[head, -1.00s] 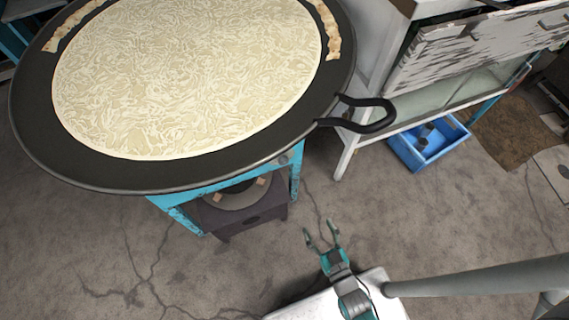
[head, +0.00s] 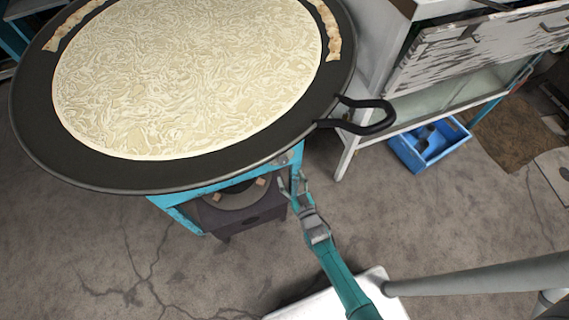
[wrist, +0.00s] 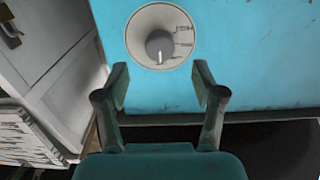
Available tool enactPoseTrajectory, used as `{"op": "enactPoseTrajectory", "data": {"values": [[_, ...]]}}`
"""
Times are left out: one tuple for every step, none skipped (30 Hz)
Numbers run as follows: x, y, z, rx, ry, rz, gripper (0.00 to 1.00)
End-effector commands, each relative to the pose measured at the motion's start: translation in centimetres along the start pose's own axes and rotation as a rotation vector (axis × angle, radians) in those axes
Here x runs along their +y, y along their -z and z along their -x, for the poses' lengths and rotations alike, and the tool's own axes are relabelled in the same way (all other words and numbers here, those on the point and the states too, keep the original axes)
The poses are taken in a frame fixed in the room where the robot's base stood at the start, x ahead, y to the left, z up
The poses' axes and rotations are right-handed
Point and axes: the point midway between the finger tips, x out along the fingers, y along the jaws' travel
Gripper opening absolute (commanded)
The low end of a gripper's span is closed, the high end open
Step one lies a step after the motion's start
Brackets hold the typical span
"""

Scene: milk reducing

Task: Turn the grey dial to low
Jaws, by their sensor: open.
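The grey dial (wrist: 159,45) sits on a pale round plate (wrist: 140,32) on the blue stove front (wrist: 240,50) in the wrist view. Marks with small lettering, too blurred to read, lie on the plate's right side. The dial's pointer line points downward in that view. My gripper (wrist: 160,88) is open and empty, its two fingertips just below the dial, one to each side, apart from it. In the head view my gripper (head: 294,182) reaches up to the blue stand under the pan's edge, and the dial is hard to make out there.
A wide black pan (head: 40,130) of pale milk stands on the blue stand (head: 180,217), its looped handle (head: 370,128) jutting right. A dark burner (head: 245,220) sits below. A white cabinet (head: 375,45) and a blue crate (head: 430,160) stand to the right.

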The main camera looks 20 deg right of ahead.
Motion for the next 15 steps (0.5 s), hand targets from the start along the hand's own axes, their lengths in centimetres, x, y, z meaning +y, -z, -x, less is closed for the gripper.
{"op": "enactPoseTrajectory", "data": {"values": [[0.0, 0.1, -1.1, 0.002, 0.0, 0.0, 0.69], [0.0, 0.1, -1.7, 0.002, 0.0, 0.0, 0.69], [0.0, 0.1, -2.3, 0.001, 0.0, 0.0, 0.69], [0.0, 0.1, -2.8, 0.001, 0.0, 0.0, 0.69], [0.0, 0.1, -3.3, 0.001, 0.0, 0.0, 0.69], [0.0, 0.1, -3.8, 0.001, 0.0, 0.0, 0.69], [0.0, 0.1, -4.3, 0.001, 0.0, 0.0, 0.69], [0.0, 0.1, -4.6, 0.001, 0.0, 0.0, 0.69], [0.0, 0.0, -5.0, 0.0, 0.0, 0.0, 0.69], [0.0, 0.0, -5.3, 0.001, 0.0, 0.0, 0.69], [0.0, 0.1, -5.6, 0.001, 0.0, 0.0, 0.69], [0.0, 0.0, -5.9, 0.0, 0.0, 0.0, 0.69], [0.0, 0.0, -6.0, 0.0, 0.0, 0.0, 0.69], [0.0, 0.0, -6.2, 0.0, 0.0, 0.0, 0.69], [0.0, 0.0, -6.3, 0.0, 0.0, 0.0, 0.69]]}}
